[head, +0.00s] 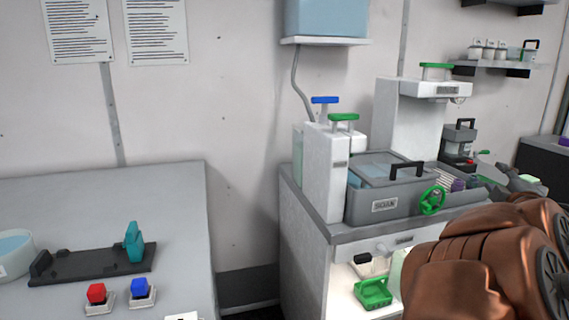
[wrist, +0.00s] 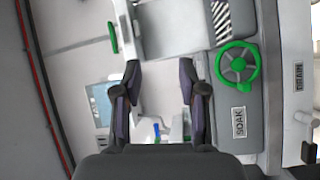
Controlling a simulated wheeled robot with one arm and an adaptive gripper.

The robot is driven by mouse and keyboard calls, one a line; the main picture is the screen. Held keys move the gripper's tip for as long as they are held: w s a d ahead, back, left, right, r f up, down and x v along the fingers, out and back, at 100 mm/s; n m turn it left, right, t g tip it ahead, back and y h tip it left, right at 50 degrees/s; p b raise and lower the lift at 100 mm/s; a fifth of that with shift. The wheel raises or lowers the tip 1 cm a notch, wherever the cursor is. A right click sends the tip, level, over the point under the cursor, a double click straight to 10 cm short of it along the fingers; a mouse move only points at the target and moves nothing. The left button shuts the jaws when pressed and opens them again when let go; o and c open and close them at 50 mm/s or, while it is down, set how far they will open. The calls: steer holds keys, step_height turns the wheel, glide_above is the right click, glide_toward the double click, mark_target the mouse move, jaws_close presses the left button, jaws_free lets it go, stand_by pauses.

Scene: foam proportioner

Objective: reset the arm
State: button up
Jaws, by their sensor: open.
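My gripper (wrist: 160,100) is open in the wrist view, its two dark fingers apart with nothing between them. My brown arm (head: 490,260) fills the lower right of the head view, in front of the counter. The grey box labelled SOAK (head: 385,206) stands on the counter, with a green handwheel (head: 433,201) on its front. In the wrist view the handwheel (wrist: 237,65) lies to the right of the fingers, apart from them. The wrist picture is turned, and part of the counter is hidden behind my arm in the head view.
White dispensers with a blue handle (head: 324,100) and a green handle (head: 344,117) stand left of the box. A green tray (head: 373,293) sits in the lit lower bay. A table (head: 185,200) at left holds a red button (head: 96,293) and a blue button (head: 139,287).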

steer(key=s+r+m+g+h+p, duration=0.3)
steer(key=s+m+g+h+p, duration=0.15)
steer(key=m, duration=0.25)
steer(key=s+a+f+m+g+y+p, duration=0.35)
steer(key=s+a+f+g+p, duration=0.2)
steer(key=s+a, duration=0.35)
steer(key=s+a+f+m+g+y+p, duration=0.2)
steer(key=s+a+f+g+y+p, duration=0.2)
steer(key=s+a+p, duration=0.45)
steer(key=s+a+r+g+y+p, duration=0.1)
steer(key=s+a+g+y, duration=0.2)
steer(key=s+a, duration=1)
steer(key=shift+a+n+g, duration=0.35)
steer(key=shift+a+g, duration=0.4)
steer(key=shift+g, duration=0.25)
steer(key=shift+s, duration=0.1)
steer(key=shift+c, duration=0.3)
